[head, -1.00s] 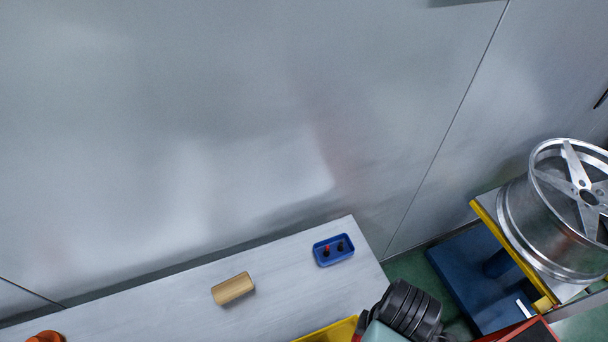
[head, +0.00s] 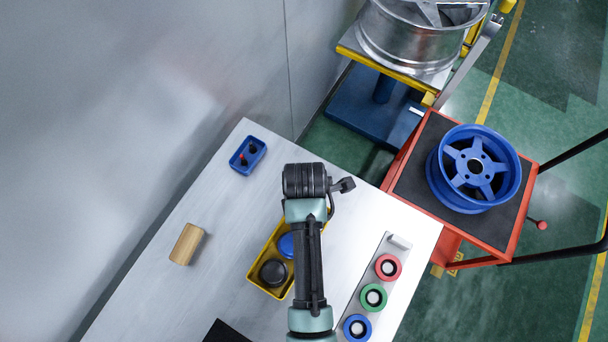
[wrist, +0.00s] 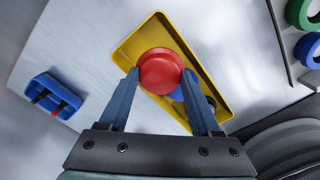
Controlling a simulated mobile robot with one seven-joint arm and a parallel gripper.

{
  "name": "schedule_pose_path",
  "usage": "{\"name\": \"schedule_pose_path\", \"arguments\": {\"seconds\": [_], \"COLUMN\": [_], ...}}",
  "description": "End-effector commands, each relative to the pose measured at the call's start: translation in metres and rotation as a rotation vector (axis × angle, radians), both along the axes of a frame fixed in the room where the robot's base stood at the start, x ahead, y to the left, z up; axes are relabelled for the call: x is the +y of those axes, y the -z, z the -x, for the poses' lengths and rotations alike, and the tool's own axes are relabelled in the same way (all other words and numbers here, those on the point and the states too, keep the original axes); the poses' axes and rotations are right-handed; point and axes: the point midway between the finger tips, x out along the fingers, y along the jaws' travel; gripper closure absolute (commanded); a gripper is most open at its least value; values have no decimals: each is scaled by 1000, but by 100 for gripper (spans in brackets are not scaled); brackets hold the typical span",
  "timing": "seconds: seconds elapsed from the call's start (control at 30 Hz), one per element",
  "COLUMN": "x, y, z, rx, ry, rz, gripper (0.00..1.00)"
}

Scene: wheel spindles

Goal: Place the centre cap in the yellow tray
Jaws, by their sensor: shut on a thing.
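The centre cap is a round red piece (wrist: 160,72) in the wrist view. My gripper (wrist: 160,76) is shut on it, one finger on each side. The cap is over the yellow tray (wrist: 150,30); its height above the tray is hard to tell. A blue cap (wrist: 178,93) lies in the tray, partly hidden behind the red cap and the right finger. In the head view the yellow tray (head: 267,250) holds a black cap (head: 273,272) and the blue cap (head: 287,245). My arm covers the tray's right side there and hides the fingers and red cap.
A small blue box (head: 247,155) and a wooden block (head: 187,244) sit on the grey table left of the tray. A rack with red, green and blue rings (head: 373,297) stands right. A red cart (head: 408,160) carries a blue wheel (head: 473,170).

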Motion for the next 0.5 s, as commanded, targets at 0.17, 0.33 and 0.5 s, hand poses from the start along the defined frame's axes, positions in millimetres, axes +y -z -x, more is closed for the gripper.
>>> {"name": "schedule_pose_path", "arguments": {"seconds": [0.17,0.33,0.5], "x": [0,0,0], "y": [20,21,23], "z": [0,0,0], "rx": [2,-1,0], "ry": [0,0,0], "rz": [0,0,0], "gripper": [88,88,88]}}
